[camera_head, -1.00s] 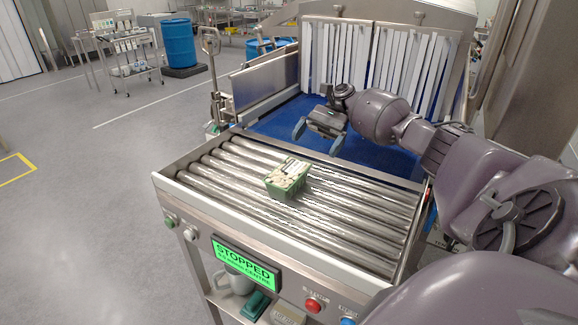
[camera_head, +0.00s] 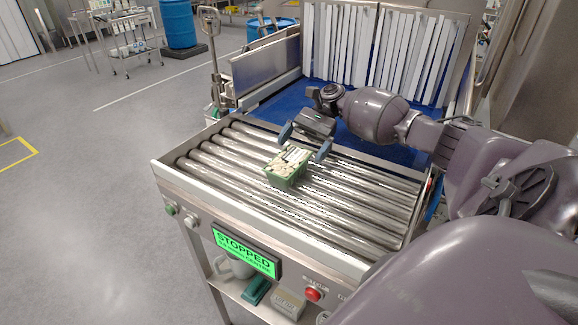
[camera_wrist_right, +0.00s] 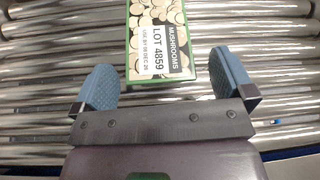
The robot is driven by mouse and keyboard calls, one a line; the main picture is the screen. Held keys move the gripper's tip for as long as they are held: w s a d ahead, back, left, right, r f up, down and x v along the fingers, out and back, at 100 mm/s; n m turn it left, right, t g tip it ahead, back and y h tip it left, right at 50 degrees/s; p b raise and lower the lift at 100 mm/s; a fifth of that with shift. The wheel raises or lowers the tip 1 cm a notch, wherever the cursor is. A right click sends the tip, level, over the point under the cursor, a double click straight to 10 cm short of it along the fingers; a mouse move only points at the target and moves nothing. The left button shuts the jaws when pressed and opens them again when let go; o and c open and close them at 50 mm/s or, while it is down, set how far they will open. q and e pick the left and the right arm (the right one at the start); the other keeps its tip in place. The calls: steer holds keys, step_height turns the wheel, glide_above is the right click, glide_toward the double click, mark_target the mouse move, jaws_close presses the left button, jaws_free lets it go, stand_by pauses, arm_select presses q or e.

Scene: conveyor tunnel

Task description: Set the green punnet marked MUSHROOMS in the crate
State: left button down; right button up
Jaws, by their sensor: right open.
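The green punnet marked MUSHROOMS (camera_head: 287,168) sits upright on the metal rollers in the head view. Its label with LOT 4859 shows in the right wrist view (camera_wrist_right: 158,38). My right gripper (camera_head: 303,146) is open just behind the punnet, over the rollers. In the right wrist view its two blue fingers (camera_wrist_right: 163,84) stand apart, one on each side of the punnet's near end, with gaps between. I cannot tell from the frames how high the fingers are above the rollers. The crate is not visible, and my left gripper is not in view.
The roller table (camera_head: 215,183) has a raised metal edge and a green STOPPED screen (camera_head: 245,250). Behind it are a blue belt (camera_head: 290,112) and white strip curtains (camera_head: 350,50). A red button (camera_head: 313,294) is on the front. The rollers around the punnet are clear.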

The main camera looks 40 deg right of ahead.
mark_target(295, 153)
steer(key=shift+x, duration=1.7)
steer(key=c, duration=1.1)
steer(key=shift+p, duration=0.3)
step_height(295, 153, up, 4)
steer(key=p, duration=0.4)
steer(key=shift+f, duration=0.2)
steer(key=shift+r+p, duration=0.7)
steer(key=shift+p, duration=0.3)
step_height(295, 153, up, 4)
steer(key=shift+r, duration=0.4)
